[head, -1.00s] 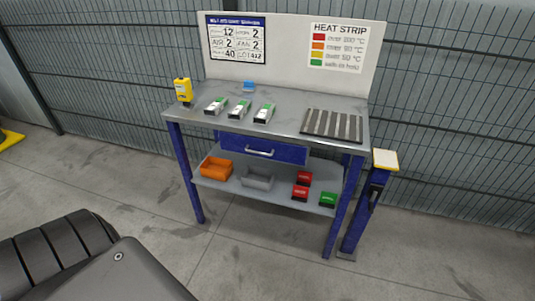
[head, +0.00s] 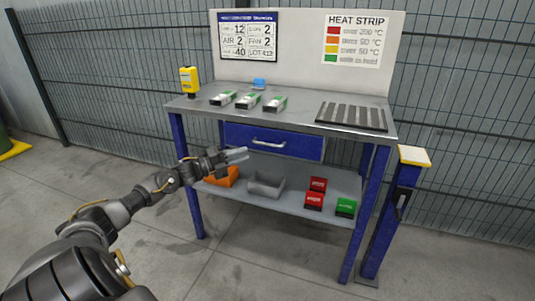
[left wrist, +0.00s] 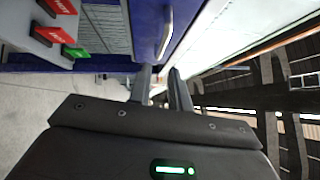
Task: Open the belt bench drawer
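The belt bench (head: 357,139) has a blue drawer (head: 300,148) under its grey top, and the drawer looks shut. A silver bar handle (head: 268,144) runs across the drawer front. In the left wrist view the handle (left wrist: 165,36) stands out from the blue drawer front (left wrist: 145,22), just beyond my fingertips. My left gripper (head: 238,155) is in front of the bench, left of the handle and a little lower in the head view. In the left wrist view its two fingers (left wrist: 160,76) are apart with nothing between them. My right gripper is not in view.
The lower shelf (head: 265,198) carries an orange bin (head: 224,177), a grey bin (head: 266,185), and red (head: 315,200) and green (head: 346,207) blocks. A blue post (head: 387,215) with a pale top stands at the bench's right. A wire fence stands behind. The floor in front is clear.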

